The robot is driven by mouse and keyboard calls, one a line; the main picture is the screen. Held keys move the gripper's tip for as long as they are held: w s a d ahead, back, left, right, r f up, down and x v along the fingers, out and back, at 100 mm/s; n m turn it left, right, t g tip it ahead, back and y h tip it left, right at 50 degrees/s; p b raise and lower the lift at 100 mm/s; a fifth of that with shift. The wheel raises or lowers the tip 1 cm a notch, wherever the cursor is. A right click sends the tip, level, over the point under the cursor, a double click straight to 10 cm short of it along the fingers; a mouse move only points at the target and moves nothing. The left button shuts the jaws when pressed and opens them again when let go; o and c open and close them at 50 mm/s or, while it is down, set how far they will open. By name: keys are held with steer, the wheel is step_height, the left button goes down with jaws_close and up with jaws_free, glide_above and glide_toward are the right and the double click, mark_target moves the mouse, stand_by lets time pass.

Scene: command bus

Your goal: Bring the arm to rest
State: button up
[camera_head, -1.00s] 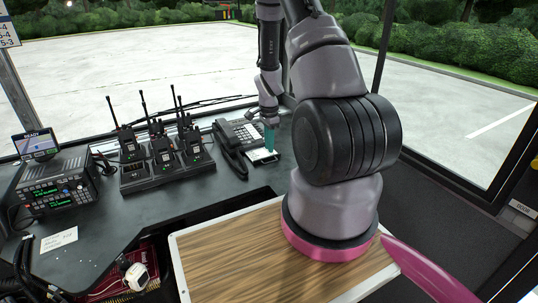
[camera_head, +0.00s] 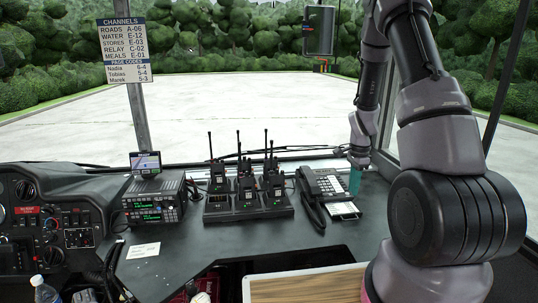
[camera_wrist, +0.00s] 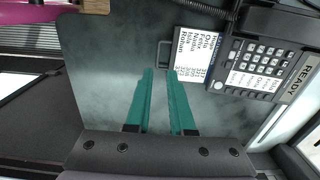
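My gripper (camera_head: 354,190) points down over the dark desk (camera_head: 250,240), just right of the desk phone (camera_head: 325,186). In the wrist view its two teal fingers (camera_wrist: 160,75) stand apart with a narrow gap. Only bare desk shows between them, so the gripper is open and empty. My arm is bent, reaching out over the desk on the right of the head view. The paper name list (camera_wrist: 203,60) lies beside the phone, close to the fingertips; in the head view it is small and cannot be read.
Several handheld radios stand in a black charger (camera_head: 246,212) left of the phone. A radio set (camera_head: 152,200) with a small screen (camera_head: 145,163) sits further left. A white note (camera_head: 143,250) lies on the desk. A water bottle (camera_head: 44,291) stands at lower left. The windscreen is behind.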

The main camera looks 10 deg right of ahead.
steer(key=s+a+r+n+t+y, duration=0.1)
steer(key=s+a+r+n+t, duration=0.2)
steer(key=r, duration=0.8)
steer(key=s+a+r+n, duration=0.2)
steer(key=a+r, duration=0.2)
steer(key=r, duration=0.8)
steer(key=s+a+r+n+t, duration=0.2)
steer(key=s+a+r+n, duration=0.1)
steer(key=s+r, duration=0.4)
steer(key=s+a+r+n+t+y, duration=0.1)
steer(key=s+a+r+n, duration=0.3)
steer(key=s, duration=0.6)
step_height(320, 180, up, 3)
steer(key=shift+s+a+f+n+t, duration=0.15)
steer(key=shift+a+n+t, duration=0.05)
steer(key=shift+n+t, duration=0.35)
